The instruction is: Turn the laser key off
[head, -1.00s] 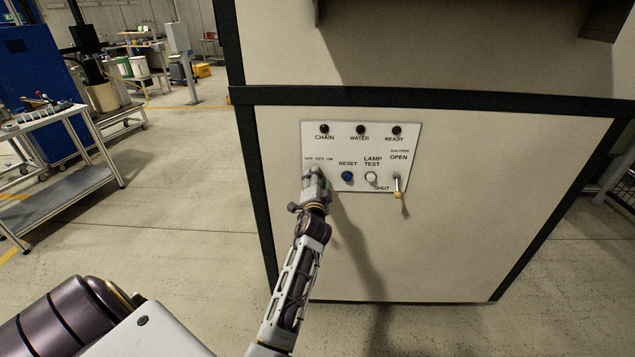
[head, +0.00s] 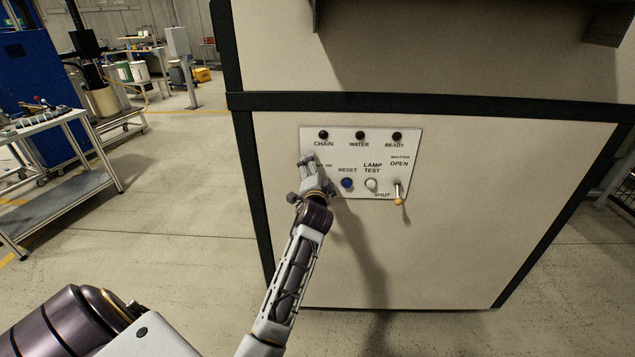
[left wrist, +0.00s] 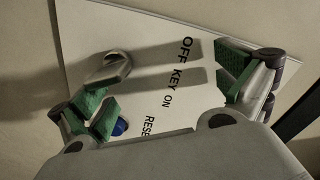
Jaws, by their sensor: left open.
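The white control panel (head: 345,140) is on the front of a beige cabinet. My left gripper (head: 307,161) is in front of the panel's left part, over the key label, and hides the key in the head view. In the left wrist view, the grey key knob (left wrist: 108,70) stands out from the panel beside the "OFF KEY ON" lettering (left wrist: 177,72). My left gripper (left wrist: 168,85) is open with green pads. The knob is near the left pad's tip, with no clear grip on it. The lettering shows between the fingers. My right gripper is not in view.
The blue reset button (head: 347,183), white lamp-test button (head: 371,184) and shutter lever (head: 398,192) are right of my gripper. Three dark lamps line the panel top. A cart (head: 60,170) stands at the left; the floor between is clear.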

